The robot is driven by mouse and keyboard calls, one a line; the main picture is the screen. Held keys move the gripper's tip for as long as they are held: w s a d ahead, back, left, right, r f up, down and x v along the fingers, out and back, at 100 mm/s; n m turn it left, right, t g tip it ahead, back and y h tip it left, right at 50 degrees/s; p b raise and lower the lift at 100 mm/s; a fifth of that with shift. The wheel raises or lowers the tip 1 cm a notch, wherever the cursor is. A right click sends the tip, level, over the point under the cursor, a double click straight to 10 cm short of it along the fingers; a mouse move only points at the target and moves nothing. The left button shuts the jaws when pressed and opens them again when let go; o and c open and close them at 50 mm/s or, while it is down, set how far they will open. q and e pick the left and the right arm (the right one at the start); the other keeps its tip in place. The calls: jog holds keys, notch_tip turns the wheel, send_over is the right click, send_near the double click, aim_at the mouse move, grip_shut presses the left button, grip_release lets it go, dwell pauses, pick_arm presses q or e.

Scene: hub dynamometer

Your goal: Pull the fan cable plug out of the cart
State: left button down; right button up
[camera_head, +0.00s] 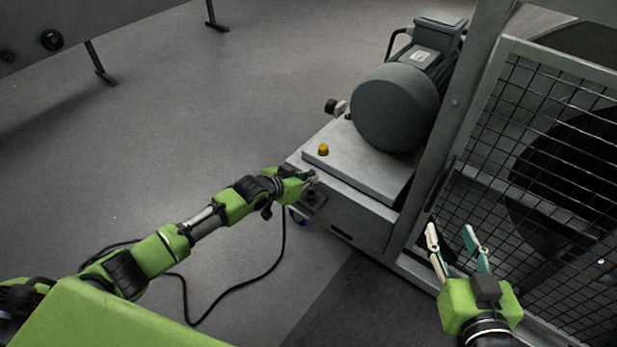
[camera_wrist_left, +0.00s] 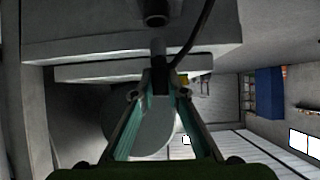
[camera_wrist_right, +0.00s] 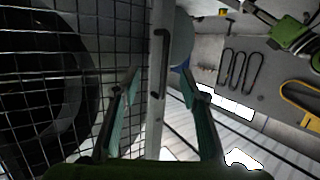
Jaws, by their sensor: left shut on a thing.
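The cart (camera_head: 350,207) is a grey metal box with a motor on top. My left gripper (camera_head: 310,178) is at its near left corner. In the left wrist view its fingers (camera_wrist_left: 159,82) are shut on the dark plug (camera_wrist_left: 158,52). A black cable (camera_wrist_left: 193,42) runs up from the plug; in the head view the cable (camera_head: 281,250) hangs to the floor. A dark round socket (camera_wrist_left: 155,13) on the cart faces the plug, with a short gap visible between them. My right gripper (camera_head: 453,243) is open and empty before the mesh guard.
The grey motor (camera_head: 396,108) and a yellow button (camera_head: 323,150) are on the cart top. A wire mesh guard (camera_head: 535,130) and frame post (camera_head: 447,125) stand at the right. Open floor (camera_head: 200,120) lies left of the cart.

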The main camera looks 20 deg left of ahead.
jog(key=shift+s+d+f+g+h+p, duration=0.1)
jog(key=shift+s+d+f+g+p, duration=0.1)
jog(key=shift+s+f+g, duration=0.4)
jog(key=shift+s+d+f+g+h+p, duration=0.1)
jog(key=shift+s+d+f+g, duration=0.15)
jog(key=shift+f, duration=0.7)
jog(key=shift+s+d+f+g+h+p, duration=0.1)
jog(key=shift+s+d+f+g, duration=0.1)
jog(key=shift+s+f+g, duration=0.4)
jog(key=shift+w+f+t, duration=0.1)
jog(key=shift+w+t, duration=0.15)
